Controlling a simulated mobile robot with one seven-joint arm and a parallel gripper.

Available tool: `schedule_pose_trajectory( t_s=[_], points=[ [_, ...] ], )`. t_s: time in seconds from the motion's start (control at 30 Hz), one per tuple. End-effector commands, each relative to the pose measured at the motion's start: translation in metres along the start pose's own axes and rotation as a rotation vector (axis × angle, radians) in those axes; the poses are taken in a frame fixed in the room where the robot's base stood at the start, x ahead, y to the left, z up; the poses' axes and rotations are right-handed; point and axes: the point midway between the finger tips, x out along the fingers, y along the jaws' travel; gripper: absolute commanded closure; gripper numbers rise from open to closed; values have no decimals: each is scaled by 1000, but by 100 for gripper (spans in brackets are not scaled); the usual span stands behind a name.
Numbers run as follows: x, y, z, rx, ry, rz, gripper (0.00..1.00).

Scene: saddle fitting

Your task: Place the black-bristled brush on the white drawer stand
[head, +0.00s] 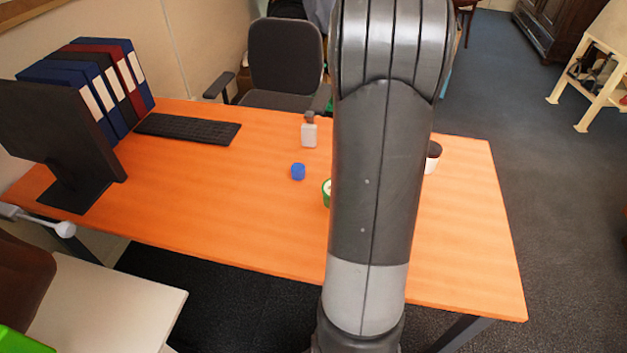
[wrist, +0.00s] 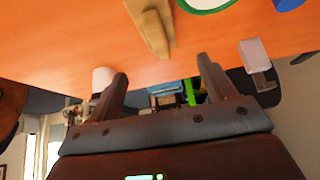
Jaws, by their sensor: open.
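A tan wooden piece (wrist: 152,28), which looks like the brush, lies on the orange desk in the wrist view; I cannot make out its bristles. My gripper (wrist: 164,85) is open, with nothing between its fingers. The wooden piece is apart from the fingertips, just beyond them in the picture. In the head view my arm hides both the gripper and this piece. A pale white top at the lower left (head: 115,310) looks like the drawer stand; its drawers are not visible.
On the desk (head: 240,215) are a white bottle (head: 309,133), a blue cap-like item (head: 298,171), a green-rimmed item (head: 327,193) and a white cup (head: 432,158). A keyboard (head: 188,128), monitor (head: 60,140) and binders (head: 100,85) fill the left. A green item (head: 20,341) is near the pale top.

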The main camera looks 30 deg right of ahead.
Motion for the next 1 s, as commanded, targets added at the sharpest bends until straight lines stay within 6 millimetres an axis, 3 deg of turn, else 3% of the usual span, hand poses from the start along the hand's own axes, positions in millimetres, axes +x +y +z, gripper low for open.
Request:
schedule_pose_trajectory(
  t_s=[0.17,0.47,0.7,1.0],
  points=[
    [-34,-27,-5,-45,5,-25,24],
    [-152,-99,16,-214,-11,-121,24],
    [-245,-135,61,-371,-32,-217,24],
    [-340,-145,135,-582,-58,-343,24]
  ],
)
